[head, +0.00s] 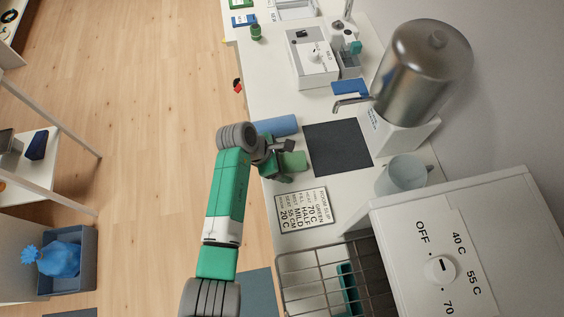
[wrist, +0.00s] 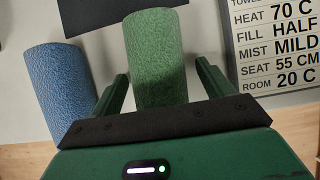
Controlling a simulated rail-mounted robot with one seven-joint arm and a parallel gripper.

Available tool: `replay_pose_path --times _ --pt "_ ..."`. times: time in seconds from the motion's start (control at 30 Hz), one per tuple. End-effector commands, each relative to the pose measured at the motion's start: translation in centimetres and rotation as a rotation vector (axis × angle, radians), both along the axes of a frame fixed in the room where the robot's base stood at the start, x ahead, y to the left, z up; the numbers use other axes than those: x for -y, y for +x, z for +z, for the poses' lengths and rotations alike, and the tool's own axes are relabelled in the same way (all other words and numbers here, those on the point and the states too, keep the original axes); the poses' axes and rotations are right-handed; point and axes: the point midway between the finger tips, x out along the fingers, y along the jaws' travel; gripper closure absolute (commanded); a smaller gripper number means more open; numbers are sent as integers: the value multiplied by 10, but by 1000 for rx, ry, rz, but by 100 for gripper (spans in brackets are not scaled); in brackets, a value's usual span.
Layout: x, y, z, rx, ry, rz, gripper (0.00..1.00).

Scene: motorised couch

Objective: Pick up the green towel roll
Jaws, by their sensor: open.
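The green towel roll (wrist: 155,60) lies on the white counter, in the middle of the wrist view. In the head view the green roll (head: 293,161) shows beside my gripper, partly hidden by it. My gripper (wrist: 162,88) is open, with one finger on each side of the roll's near end. I cannot tell whether the fingers touch it. In the head view my gripper (head: 283,160) is at the counter's front edge.
A blue roll (wrist: 58,88) lies close left of the green one. A dark mat (head: 337,147) is behind. A room slip card (wrist: 275,45) lies to the right. A wire rack (head: 335,278), a heater box with a dial (head: 490,245) and a metal urn (head: 425,70) stand nearby.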

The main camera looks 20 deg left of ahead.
Motion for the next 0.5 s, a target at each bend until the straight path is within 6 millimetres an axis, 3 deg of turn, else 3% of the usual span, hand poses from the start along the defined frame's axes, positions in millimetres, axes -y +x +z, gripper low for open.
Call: replay_pose_path --times 0.1,0.37,0.5 --pt "0 0 1 0 0 0 20" --pt "0 0 1 0 0 0 71" --pt "0 0 1 0 0 0 72"
